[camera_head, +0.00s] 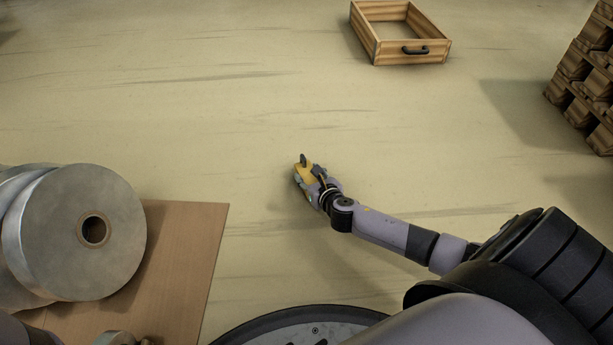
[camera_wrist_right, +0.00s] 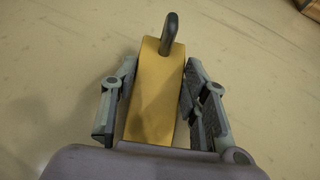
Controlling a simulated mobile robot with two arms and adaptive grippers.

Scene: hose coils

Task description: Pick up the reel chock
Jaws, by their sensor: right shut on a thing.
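The reel chock (camera_head: 304,173) is a yellow block with a dark loop handle at one end. In the right wrist view the reel chock (camera_wrist_right: 156,95) lies lengthwise between the two fingers, its dark handle pointing away from the palm. My right gripper (camera_head: 306,178) is shut on it; the fingers (camera_wrist_right: 158,98) flank both its sides in the right wrist view. In the head view the chock is out over the pale floor; how high it is above the floor is hard to tell.
Large grey reels (camera_head: 60,230) stand at the left on a brown board (camera_head: 190,260). An open wooden box (camera_head: 385,55) with a dark handle sits at the top. Stacked wooden pallets (camera_head: 590,85) are at the right edge. The floor between them is clear.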

